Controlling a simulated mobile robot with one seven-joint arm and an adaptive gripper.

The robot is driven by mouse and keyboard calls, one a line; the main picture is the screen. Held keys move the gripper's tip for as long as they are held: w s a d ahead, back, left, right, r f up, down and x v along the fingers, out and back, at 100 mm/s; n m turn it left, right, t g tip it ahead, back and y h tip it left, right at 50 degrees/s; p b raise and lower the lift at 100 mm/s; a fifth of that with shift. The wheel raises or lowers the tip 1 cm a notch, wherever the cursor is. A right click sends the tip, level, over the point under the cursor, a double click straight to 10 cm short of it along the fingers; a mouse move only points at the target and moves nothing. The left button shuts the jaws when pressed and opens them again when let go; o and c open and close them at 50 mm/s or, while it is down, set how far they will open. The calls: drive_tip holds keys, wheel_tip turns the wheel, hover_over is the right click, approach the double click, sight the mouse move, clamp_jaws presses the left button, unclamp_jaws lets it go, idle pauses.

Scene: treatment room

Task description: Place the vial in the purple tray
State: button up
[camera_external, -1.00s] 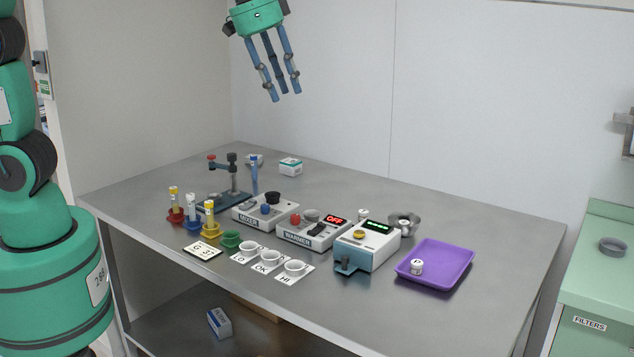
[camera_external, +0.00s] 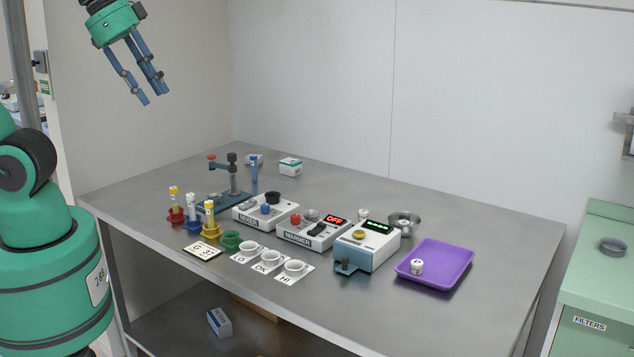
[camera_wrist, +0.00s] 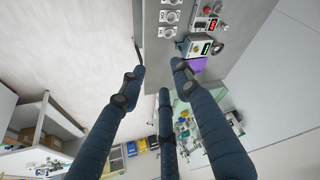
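The purple tray (camera_external: 455,254) lies flat at the right end of the steel table. A small white vial-like container marked "P" (camera_external: 417,267) sits inside it, near its left side. Vial-like tubes stand in a red holder (camera_external: 176,215), a blue holder (camera_external: 192,224) and a yellow holder (camera_external: 210,233) at the left front. I cannot tell which is the task's vial. My gripper (camera_external: 155,97) is open and empty, high above the table's left end, far from tray and tubes. The wrist view shows part of the purple tray (camera_wrist: 197,64) behind a finger.
A mixer (camera_external: 262,212), a warmer (camera_external: 309,232) and a white-and-blue device (camera_external: 368,247) stand mid-table. Three white cups sit on cards in front. An empty green holder (camera_external: 230,239) is beside them. A press-like stand (camera_external: 231,185) is behind the tubes. The table's right front is clear.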

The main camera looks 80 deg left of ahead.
drive_tip(key=shift+s+f, duration=0.3)
drive_tip(key=shift+s, duration=0.4)
drive_tip(key=shift+s+f, duration=0.3)
drive_tip(key=shift+s, duration=0.35)
idle(0.4)
